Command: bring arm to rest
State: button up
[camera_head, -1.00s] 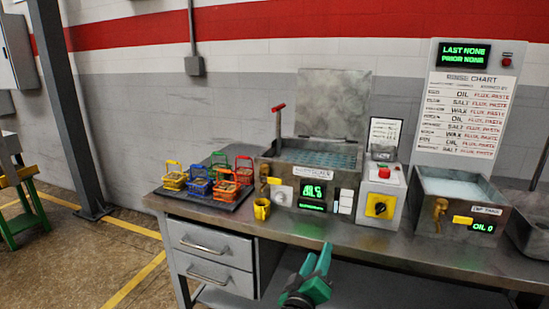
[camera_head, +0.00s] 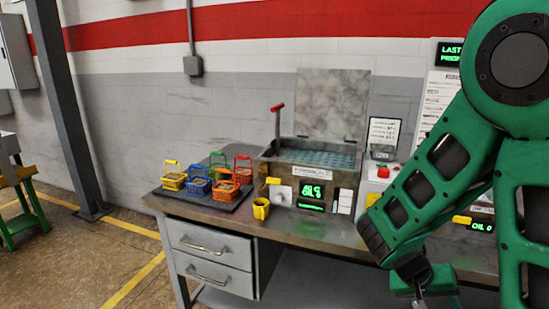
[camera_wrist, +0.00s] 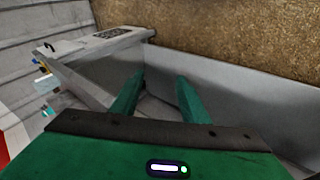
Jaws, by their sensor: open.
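My green arm fills the right side of the head view, bent in front of the bench. Its wrist end hangs low at the bench's front edge, and the fingertips are cut off by the bottom of that view. In the wrist view my gripper (camera_wrist: 160,88) shows two green fingers spread apart with nothing between them. Beyond them are a grey panel (camera_wrist: 240,100) and a brown speckled surface (camera_wrist: 220,35).
The steel bench (camera_head: 295,238) carries a tray of coloured wire baskets (camera_head: 228,188), a yellow mug (camera_head: 261,209) and a tank unit with an open lid (camera_head: 330,105). Drawers (camera_head: 212,247) sit below at left. My arm hides much of the wall chart and right-hand tank.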

jog(key=s+r+y, duration=0.4)
jog(key=s+r, duration=0.1)
jog(key=s, duration=0.3)
jog(key=s+d+r+m+y, duration=0.1)
jog(key=s+r+y, duration=0.2)
jog(key=s+r, duration=0.3)
jog(key=shift+s+d+y, duration=0.25)
jog(key=shift+s+y, duration=0.15)
jog(key=shift+s, duration=0.5)
jog(key=shift+r, duration=0.1)
jog(key=shift+w+f, duration=0.25)
jog(key=shift+w, duration=0.4)
